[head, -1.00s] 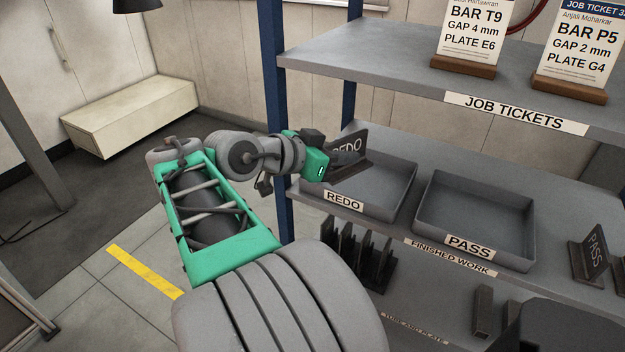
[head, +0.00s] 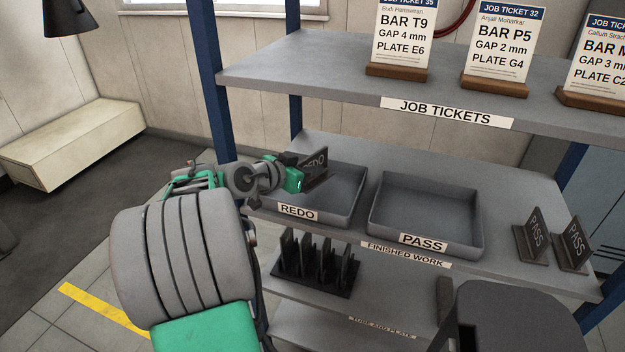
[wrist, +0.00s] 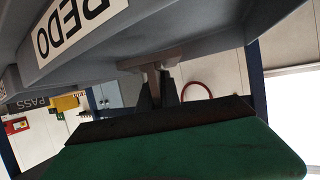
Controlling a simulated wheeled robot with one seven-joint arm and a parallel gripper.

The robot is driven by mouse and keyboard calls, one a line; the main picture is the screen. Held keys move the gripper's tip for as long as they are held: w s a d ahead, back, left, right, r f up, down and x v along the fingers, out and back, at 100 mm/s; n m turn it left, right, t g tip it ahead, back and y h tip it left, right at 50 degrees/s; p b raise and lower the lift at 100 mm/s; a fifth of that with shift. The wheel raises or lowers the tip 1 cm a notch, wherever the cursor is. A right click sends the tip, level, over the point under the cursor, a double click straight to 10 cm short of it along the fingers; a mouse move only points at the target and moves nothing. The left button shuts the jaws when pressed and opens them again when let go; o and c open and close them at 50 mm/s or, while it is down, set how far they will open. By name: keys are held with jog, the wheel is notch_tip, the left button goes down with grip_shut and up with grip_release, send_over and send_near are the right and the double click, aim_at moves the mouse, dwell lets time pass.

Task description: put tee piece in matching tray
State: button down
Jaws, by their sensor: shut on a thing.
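A dark tee piece (head: 315,166), an upright plate on a flat bar, carries the word REDO. My gripper (head: 302,180) is shut on it at the left end of the REDO tray (head: 357,206). In the wrist view the dark fingers (wrist: 158,92) close on the grey-brown tee piece (wrist: 150,59), with the labelled wall of the REDO tray (wrist: 195,22) close by. I cannot tell whether the piece touches the tray. The fingertips are mostly hidden in the head view. The PASS tray (head: 477,217) stands to the right and looks empty.
Two tee pieces marked PASS (head: 531,238) (head: 572,246) stand right of the trays. The job-ticket shelf (head: 330,75) overhangs behind and above. A blue post (head: 212,100) rises near my arm. A rack of dark plates (head: 316,265) sits on the shelf below.

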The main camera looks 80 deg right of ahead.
aim_at(313, 179)
jog(key=shift+d+f, duration=0.2)
jog(key=shift+f, duration=1.45)
jog(key=shift+f, duration=0.2)
jog(key=c, duration=1.6)
grip_release()
jog(key=shift+o, duration=0.2)
jog(key=shift+r, duration=0.25)
jog(key=v, duration=1.2)
jog(key=shift+a+f, duration=0.1)
